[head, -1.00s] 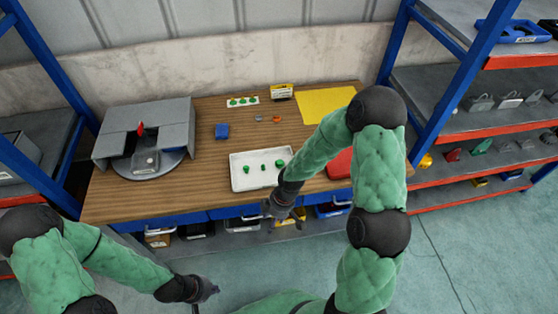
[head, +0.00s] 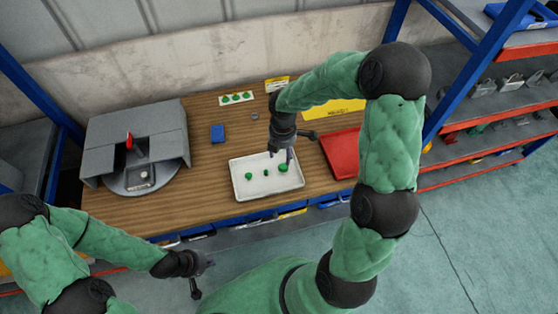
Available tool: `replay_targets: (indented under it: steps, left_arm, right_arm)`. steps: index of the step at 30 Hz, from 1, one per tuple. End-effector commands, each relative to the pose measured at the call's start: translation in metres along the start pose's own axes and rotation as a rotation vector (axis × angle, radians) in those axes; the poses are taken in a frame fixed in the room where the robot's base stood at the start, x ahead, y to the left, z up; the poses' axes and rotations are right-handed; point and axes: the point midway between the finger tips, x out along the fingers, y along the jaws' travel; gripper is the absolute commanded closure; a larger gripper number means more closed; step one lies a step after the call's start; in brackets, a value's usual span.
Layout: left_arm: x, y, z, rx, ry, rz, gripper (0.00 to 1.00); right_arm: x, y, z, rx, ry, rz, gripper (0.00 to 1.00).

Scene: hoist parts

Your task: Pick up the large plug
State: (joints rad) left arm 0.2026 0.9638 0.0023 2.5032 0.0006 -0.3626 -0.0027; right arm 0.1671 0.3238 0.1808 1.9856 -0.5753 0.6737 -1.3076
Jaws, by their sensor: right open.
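Three green plugs lie in the white tray (head: 241,189) on the wooden table. The large plug (head: 284,168) is at the right, a smaller plug (head: 248,176) at the left, and the smallest plug (head: 266,173) between them. My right gripper (head: 281,154) hangs over the tray's back right part with its fingers apart and empty. Its fingertips show just behind and above the large plug; I cannot tell the exact height. My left gripper (head: 209,264) is in front of the table, away from the tray. Its fingers are too small to read.
A red tray (head: 340,155) stands right of the white tray, partly behind my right arm. A grey housing (head: 105,143) with a round base fills the table's left.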

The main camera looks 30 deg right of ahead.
Motion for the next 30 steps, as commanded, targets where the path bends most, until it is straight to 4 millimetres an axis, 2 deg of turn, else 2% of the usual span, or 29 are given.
replay_targets:
  steps: [9,14,22,25,30]
  left_arm:
    - [0.01,-0.004,0.0,0.0,0.0,0.0,1.0]
    - [0.011,-0.004,0.0,0.0,0.0,0.0,1.0]
    - [0.019,-0.007,-0.001,0.0,0.0,0.0,1.0]
    - [0.021,-0.007,-0.001,0.0,0.0,0.0,1.0]
    - [0.021,-0.008,-0.001,0.0,0.0,0.0,1.0]
  right_arm:
    - [0.045,0.0,0.001,0.001,0.001,-0.003,0.45]
    - [0.057,0.001,0.001,0.002,0.001,-0.001,0.45]
    - [0.092,0.008,0.008,0.001,0.002,-0.003,0.45]
    - [0.101,0.008,0.008,0.001,0.003,-0.001,0.45]
    - [0.104,0.008,0.008,0.001,0.002,0.001,0.45]
